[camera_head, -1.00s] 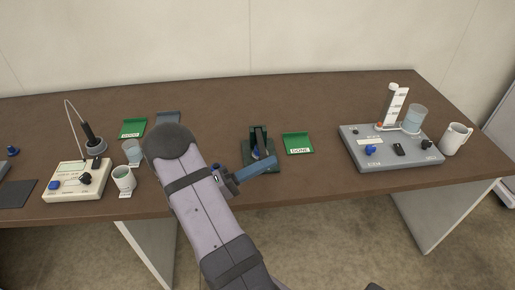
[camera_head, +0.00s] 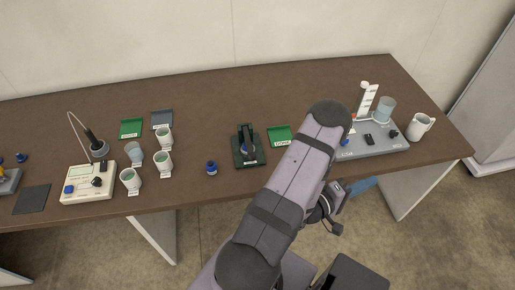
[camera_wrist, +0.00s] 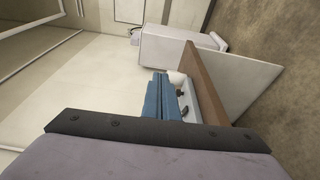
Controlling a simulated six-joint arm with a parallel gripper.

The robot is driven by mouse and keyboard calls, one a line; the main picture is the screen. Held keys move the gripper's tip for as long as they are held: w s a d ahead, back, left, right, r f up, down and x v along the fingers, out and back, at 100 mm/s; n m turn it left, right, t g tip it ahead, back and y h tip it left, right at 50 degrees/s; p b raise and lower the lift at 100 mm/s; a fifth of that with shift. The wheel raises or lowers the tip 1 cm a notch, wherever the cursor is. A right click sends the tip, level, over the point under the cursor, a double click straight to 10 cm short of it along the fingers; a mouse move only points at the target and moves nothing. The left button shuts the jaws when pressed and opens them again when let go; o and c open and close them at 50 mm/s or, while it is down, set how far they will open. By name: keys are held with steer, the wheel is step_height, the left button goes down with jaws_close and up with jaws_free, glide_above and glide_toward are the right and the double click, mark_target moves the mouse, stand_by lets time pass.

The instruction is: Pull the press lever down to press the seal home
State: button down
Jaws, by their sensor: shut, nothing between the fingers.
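The press (camera_head: 240,160), dark green with a dark upright part, stands near the middle of the table. I cannot make out the lever's angle or a seal in it. My gripper (camera_head: 364,184) is well to the right of the press, at the table's front edge and below the grey station. My forearm hides part of it. In the wrist view its blue fingers (camera_wrist: 158,98) are together and empty, pointing toward the table's right end. The press does not show in the wrist view.
A green DONE tray (camera_head: 279,134) lies right of the press. A blue-capped item (camera_head: 211,167) and several cups (camera_head: 163,161) stand to its left. The grey station (camera_head: 378,150) with a clear beaker (camera_head: 385,108) and a white mug (camera_head: 421,126) fills the right end.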

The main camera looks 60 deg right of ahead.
steer(key=w+a+f+n+t+y, duration=0.1)
steer(key=w+a+f+n+t, duration=0.15)
steer(key=w+t, duration=0.55)
steer(key=w+a+f+n+t, duration=0.1)
steer(key=w+f+t, duration=0.3)
steer(key=w, duration=0.7)
steer(key=w+a+r+t+y, duration=0.4)
steer(key=w+a+t, duration=0.6)
steer(key=w, duration=0.3)
steer(key=shift+r+y, duration=0.3)
steer(key=shift+r, duration=0.35)
steer(key=shift+w, duration=0.15)
steer(key=r+b+x, duration=0.1)
steer(key=b+x, duration=0.3)
steer(key=x, duration=0.6)
steer(key=shift+s+f+p, duration=0.35)
steer(key=shift+s+f, duration=0.25)
steer(key=shift+f, duration=0.35)
steer(key=shift+s+f+p, duration=0.35)
steer(key=shift+s+f, duration=0.3)
steer(key=shift+f, duration=0.35)
